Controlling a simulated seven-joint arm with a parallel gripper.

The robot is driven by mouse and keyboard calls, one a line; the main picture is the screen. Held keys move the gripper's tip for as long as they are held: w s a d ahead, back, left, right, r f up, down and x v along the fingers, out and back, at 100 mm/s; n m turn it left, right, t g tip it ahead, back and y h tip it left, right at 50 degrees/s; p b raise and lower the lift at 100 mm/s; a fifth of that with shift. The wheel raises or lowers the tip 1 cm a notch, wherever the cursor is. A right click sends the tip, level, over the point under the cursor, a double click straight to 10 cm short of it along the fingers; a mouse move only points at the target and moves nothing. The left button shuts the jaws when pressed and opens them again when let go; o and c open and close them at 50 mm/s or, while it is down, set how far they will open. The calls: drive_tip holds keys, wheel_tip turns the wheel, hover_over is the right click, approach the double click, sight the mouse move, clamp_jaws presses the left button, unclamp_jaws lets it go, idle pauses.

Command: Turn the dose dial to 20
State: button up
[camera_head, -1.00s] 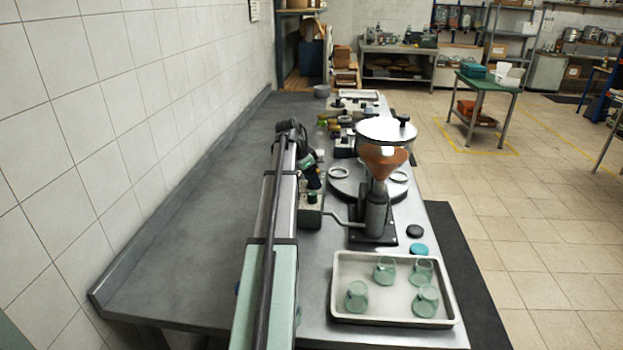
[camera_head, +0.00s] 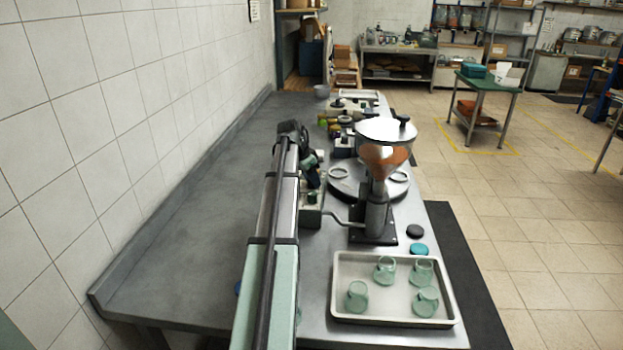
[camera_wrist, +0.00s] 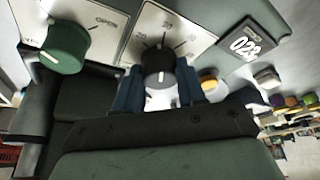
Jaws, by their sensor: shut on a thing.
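The dose dial is a dark round knob (camera_wrist: 158,68) with a white mark, in front of a pale scale plate (camera_wrist: 182,27) in the wrist view. Several numbers stand on the plate, among them a 20 at its left; the others are too small to read surely. My gripper (camera_wrist: 160,88) is shut on the knob, with a blue-grey finger on each side. In the head view my arm reaches the control box (camera_head: 311,215) beside the hopper (camera_head: 384,160), and the arm hides the dial and fingers there.
A green knob (camera_wrist: 66,47) on another plate sits left of the dial. A display reading about 028 (camera_wrist: 244,42) is at the right. The bench's left side is clear.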

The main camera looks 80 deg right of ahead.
drive_tip(key=n+t, duration=0.1)
drive_tip(key=n, duration=0.2)
drive_tip(key=n+t+h, duration=0.1)
drive_tip(key=n, duration=0.2)
drive_tip(key=shift+s+a, duration=0.1)
drive_tip(key=shift+s, duration=0.05)
idle(0.4)
drive_tip(key=o, duration=1.1)
drive_tip(key=shift+c, duration=0.2)
drive_tip(key=v, duration=1.3)
drive_tip(key=shift+a+r, duration=0.3)
drive_tip(key=shift+a, duration=0.1)
